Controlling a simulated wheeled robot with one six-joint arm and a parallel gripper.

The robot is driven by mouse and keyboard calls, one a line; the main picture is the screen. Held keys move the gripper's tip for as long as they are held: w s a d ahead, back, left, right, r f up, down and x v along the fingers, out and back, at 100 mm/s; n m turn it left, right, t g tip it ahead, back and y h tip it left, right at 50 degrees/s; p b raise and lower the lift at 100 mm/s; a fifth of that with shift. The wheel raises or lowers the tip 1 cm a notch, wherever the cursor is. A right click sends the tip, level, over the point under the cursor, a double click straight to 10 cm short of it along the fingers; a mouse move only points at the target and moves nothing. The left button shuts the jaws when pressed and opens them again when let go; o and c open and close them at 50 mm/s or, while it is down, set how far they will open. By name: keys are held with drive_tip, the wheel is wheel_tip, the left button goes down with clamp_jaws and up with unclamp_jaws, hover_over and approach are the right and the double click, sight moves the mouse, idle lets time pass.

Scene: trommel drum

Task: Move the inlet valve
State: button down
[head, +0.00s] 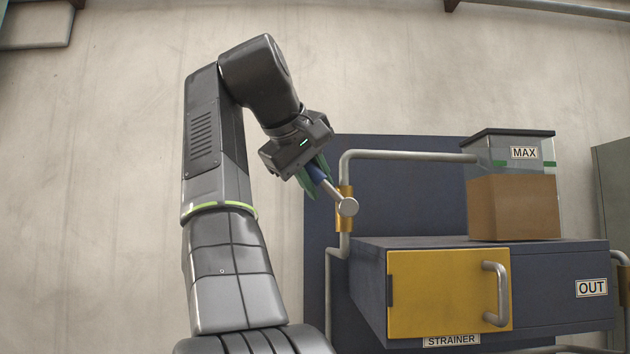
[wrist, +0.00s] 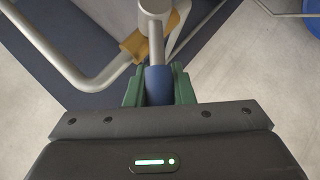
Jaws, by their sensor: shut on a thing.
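The inlet valve is a brass-coloured body (head: 344,220) on a grey pipe, with a round metal hub (head: 348,207) and a lever with a blue grip (head: 317,174). The lever slants up and left from the hub in the head view. My gripper (head: 311,180), with green fingers, is shut on the blue grip. In the wrist view the blue grip (wrist: 159,84) lies between the green fingers (wrist: 158,88), and the brass body (wrist: 135,45) sits just beyond. Part of the grip is hidden by the fingers.
A clear tank (head: 514,200) marked MAX holds brown contents on top of the dark blue housing (head: 560,262). A yellow strainer door (head: 435,292) with a handle faces front. Grey pipe (head: 400,154) runs from the valve to the tank. Open space lies left of the arm.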

drive_tip(key=c, duration=1.3)
unclamp_jaws()
drive_tip(key=shift+o, duration=0.2)
drive_tip(key=shift+a+f, duration=0.1)
